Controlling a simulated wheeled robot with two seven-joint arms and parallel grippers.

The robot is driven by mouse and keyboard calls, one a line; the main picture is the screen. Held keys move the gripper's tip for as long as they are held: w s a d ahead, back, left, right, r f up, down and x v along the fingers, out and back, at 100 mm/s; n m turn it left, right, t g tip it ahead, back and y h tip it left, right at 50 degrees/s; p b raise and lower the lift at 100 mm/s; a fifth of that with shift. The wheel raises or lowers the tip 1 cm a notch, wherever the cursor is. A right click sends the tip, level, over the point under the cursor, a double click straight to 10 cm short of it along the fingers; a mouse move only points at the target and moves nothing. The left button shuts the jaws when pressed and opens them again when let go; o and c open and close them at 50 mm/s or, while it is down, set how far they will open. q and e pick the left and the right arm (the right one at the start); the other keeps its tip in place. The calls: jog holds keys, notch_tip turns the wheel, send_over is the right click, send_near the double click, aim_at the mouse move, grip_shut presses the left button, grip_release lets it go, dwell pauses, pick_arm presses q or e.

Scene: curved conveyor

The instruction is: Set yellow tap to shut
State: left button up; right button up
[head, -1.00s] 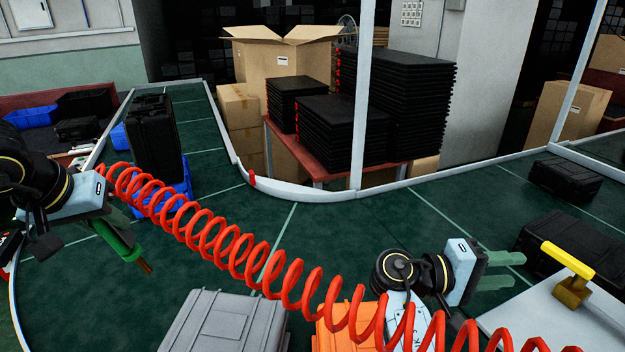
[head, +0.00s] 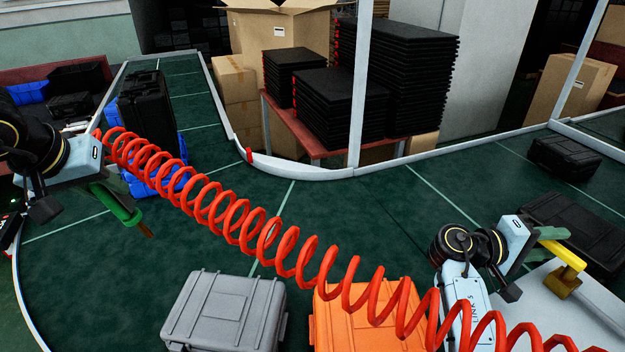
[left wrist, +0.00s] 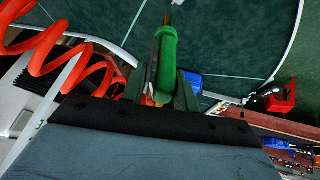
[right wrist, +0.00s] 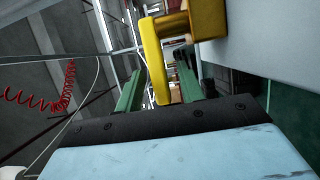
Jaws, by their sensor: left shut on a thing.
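The yellow tap (head: 567,255) stands on a white panel (head: 540,298) at the right of the head view. Its bar handle still slants. My right gripper (head: 556,243) is at the handle, partly hiding it. In the right wrist view, the green fingers of my right gripper (right wrist: 160,80) are apart, with the yellow tap's handle (right wrist: 153,60) between them. I cannot tell whether they touch it. My left gripper (head: 122,212) is shut on a green-handled tool (head: 133,217) with a brown tip, held above the belt; this tool (left wrist: 166,60) also shows in the left wrist view.
A red coiled hose (head: 240,228) hangs across the head view. A grey case (head: 225,310) and an orange case (head: 365,325) lie in front. Black cases, one near the panel (head: 575,225), sit on the dark green conveyor (head: 390,215). A white post (head: 361,90) rises behind.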

jog(key=shift+d, duration=0.35)
grip_shut()
jog(key=shift+w+a, duration=0.1)
jog(key=shift+w, duration=0.05)
